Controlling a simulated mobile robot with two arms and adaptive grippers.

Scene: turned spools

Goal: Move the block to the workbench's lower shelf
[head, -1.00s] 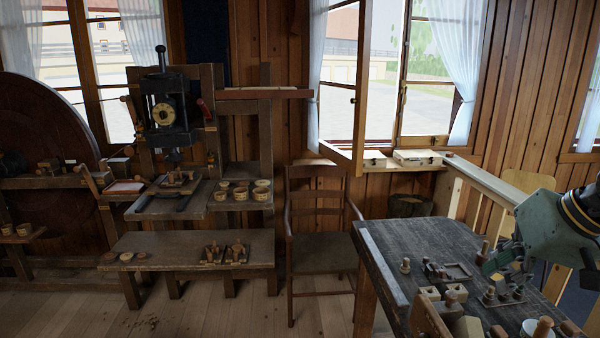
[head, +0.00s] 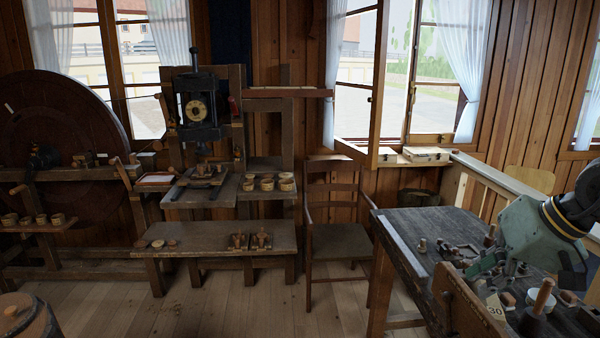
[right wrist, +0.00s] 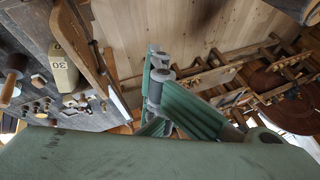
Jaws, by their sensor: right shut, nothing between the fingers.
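A pale block marked 30 (head: 495,308) stands on the dark tabletop (head: 408,228) at the right, partly hidden behind an upright wooden board. In the right wrist view the block (right wrist: 62,68) is at the upper left, apart from the fingers. My right gripper (head: 478,268) is over the tabletop in the head view, shut and empty. In the right wrist view its green fingers (right wrist: 157,70) are together. A bench with a drill press stands at the left and has a low wooden shelf (head: 200,262). My left gripper is not in view.
A wooden chair (head: 335,240) stands between the low shelf and the table. Two small holders (head: 250,241) and some discs lie on the low shelf, with bare wood between. Tools and small parts crowd the tabletop. Floor is open in front of the low shelf.

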